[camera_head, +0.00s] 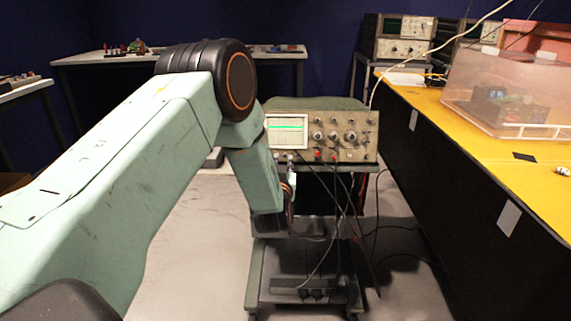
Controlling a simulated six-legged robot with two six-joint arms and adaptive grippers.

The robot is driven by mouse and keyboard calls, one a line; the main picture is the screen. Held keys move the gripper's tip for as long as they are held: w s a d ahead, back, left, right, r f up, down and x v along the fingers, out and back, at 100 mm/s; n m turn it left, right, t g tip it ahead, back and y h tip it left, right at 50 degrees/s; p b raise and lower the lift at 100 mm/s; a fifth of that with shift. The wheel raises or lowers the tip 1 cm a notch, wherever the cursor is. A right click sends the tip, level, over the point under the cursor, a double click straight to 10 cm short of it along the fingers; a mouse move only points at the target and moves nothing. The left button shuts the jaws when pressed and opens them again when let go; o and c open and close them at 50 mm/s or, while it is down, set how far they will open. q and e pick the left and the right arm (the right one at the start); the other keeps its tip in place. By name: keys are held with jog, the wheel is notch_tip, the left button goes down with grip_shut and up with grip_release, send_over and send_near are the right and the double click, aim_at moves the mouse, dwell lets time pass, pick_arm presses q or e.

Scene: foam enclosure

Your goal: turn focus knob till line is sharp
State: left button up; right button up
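An oscilloscope (348,151) stands on a cart, facing me. Its pale screen (287,138) at the left of the panel shows a green horizontal line (287,127), too small to judge how sharp. Small knobs sit under the screen, and larger knobs (334,135) are on the right; labels are unreadable, so I cannot tell which is focus. My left arm comes in from the left and bends down in front of the oscilloscope's left edge. My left gripper (291,177) is just below the screen, close to the lower knobs. Its fingers are too small to read, and contact is unclear. My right gripper is out of view.
Dark cables (345,205) hang from the panel in front of the cart (255,280). A yellow-topped bench (440,118) with a clear box (510,90) stands at the right. Another table (90,58) is at the back left. Grey floor is clear left of the cart.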

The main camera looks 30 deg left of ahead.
pick_arm(q)
jog(key=shift+x, duration=0.95)
jog(key=shift+d, duration=0.15)
grip_shut()
jog(key=shift+f, duration=0.1)
